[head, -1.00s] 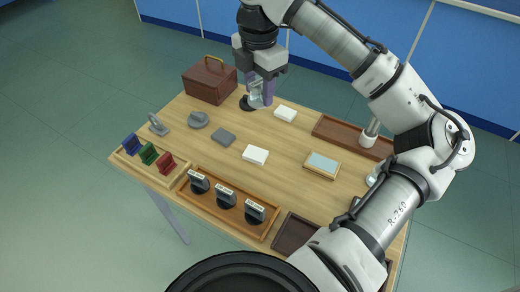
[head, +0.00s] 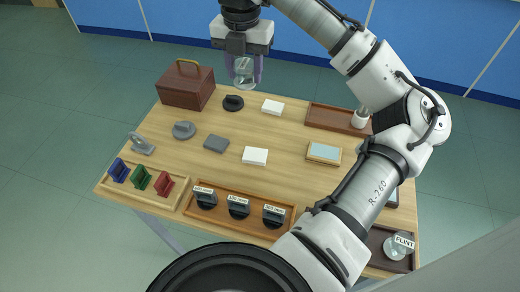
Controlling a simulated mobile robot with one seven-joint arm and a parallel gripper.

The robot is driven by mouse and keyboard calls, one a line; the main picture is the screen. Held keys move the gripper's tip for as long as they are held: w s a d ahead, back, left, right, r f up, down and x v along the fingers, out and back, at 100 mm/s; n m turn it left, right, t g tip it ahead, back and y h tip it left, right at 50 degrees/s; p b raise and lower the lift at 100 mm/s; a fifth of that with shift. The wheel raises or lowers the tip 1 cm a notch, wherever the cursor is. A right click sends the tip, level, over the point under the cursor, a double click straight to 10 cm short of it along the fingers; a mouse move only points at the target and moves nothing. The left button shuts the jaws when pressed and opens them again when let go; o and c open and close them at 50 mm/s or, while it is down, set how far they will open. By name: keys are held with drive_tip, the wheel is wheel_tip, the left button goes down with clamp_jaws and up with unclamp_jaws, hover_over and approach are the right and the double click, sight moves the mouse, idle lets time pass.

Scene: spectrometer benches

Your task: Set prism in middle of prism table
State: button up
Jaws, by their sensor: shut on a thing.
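My gripper (head: 244,80) is shut on a clear glass prism (head: 244,72), held between its two purple-tinted fingers. It hangs near the back edge of the bench, and in the picture the prism is above and slightly right of a round black stand (head: 233,103). A gap shows between prism and stand. A grey round disc (head: 184,130) with a small raised part stands nearer the front left. I cannot tell for certain which of these two is the prism table. Another clear piece, labelled FLINT (head: 397,246), lies in a dark tray at the front right.
A brown case (head: 187,85) stands at the back left. White blocks (head: 255,156), a grey block (head: 216,143), a framed plate (head: 323,153) and a brown tray (head: 330,118) lie around. Labelled lens holders (head: 238,207) and coloured pieces (head: 140,178) fill front trays.

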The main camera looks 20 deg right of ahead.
wheel_tip(320, 180, down, 20)
drive_tip(key=shift+r+p, duration=0.1)
drive_tip(key=shift+p, duration=0.85)
drive_tip(key=shift+f, duration=0.2)
drive_tip(key=o, duration=0.9)
drive_tip(key=shift+o, duration=0.5)
drive_tip(key=shift+r, duration=0.1)
